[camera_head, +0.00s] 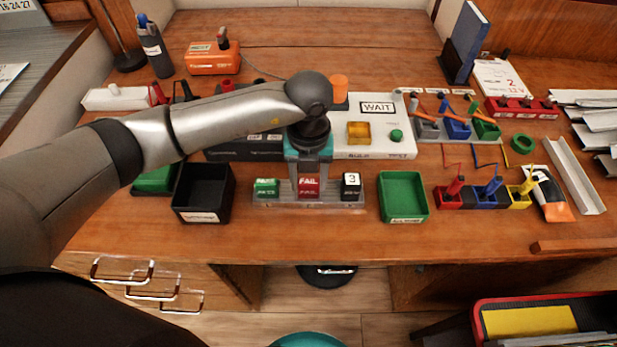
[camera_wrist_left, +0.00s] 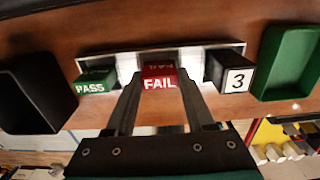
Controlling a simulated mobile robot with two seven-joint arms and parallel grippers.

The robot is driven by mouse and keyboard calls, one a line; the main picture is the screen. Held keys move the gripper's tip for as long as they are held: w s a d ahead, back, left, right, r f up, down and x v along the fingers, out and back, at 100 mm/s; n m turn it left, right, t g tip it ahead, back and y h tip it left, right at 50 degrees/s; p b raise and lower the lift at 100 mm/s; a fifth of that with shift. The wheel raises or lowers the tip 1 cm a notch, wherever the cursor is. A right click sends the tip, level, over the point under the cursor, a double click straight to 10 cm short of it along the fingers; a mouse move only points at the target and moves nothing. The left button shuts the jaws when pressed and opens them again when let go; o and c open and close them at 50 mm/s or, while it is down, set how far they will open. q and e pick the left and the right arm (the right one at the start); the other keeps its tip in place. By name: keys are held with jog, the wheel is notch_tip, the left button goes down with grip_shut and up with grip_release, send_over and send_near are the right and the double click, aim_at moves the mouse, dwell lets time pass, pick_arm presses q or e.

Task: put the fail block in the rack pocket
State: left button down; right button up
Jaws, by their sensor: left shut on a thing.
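The red fail block (camera_head: 309,187) is at the middle of the grey rack (camera_head: 338,199), between a green PASS block (camera_head: 266,187) and a black block marked 3 (camera_head: 351,185). My left gripper (camera_head: 309,172) points down from above and is shut on the fail block. The block looks upright and lined up with the middle pocket; I cannot tell whether it rests on the pocket floor. In the left wrist view, the fail block (camera_wrist_left: 160,82) sits between the fingertips, with the rack (camera_wrist_left: 125,64) behind it. My right gripper is not in view.
A black bin (camera_head: 204,209) stands left of the rack and a green bin (camera_head: 403,218) right of it. Behind is a white panel with a WAIT label (camera_head: 377,107). Red, blue and yellow holders (camera_head: 486,197) stand further right. The table's front strip is clear.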

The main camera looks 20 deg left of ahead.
aim_at(309, 181)
pick_arm(q)
jog(key=shift+c, duration=1.3)
grip_release()
jog(key=shift+f, duration=0.1)
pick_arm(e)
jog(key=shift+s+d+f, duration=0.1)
pick_arm(q)
jog(key=shift+r, duration=0.25)
notch_tip(309, 181, up, 12)
jog(key=p, duration=0.2)
jog(key=shift+p, duration=0.35)
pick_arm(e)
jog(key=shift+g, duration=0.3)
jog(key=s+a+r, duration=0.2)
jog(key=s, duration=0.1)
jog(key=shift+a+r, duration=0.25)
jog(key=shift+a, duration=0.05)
pick_arm(q)
jog(key=shift+f, duration=0.1)
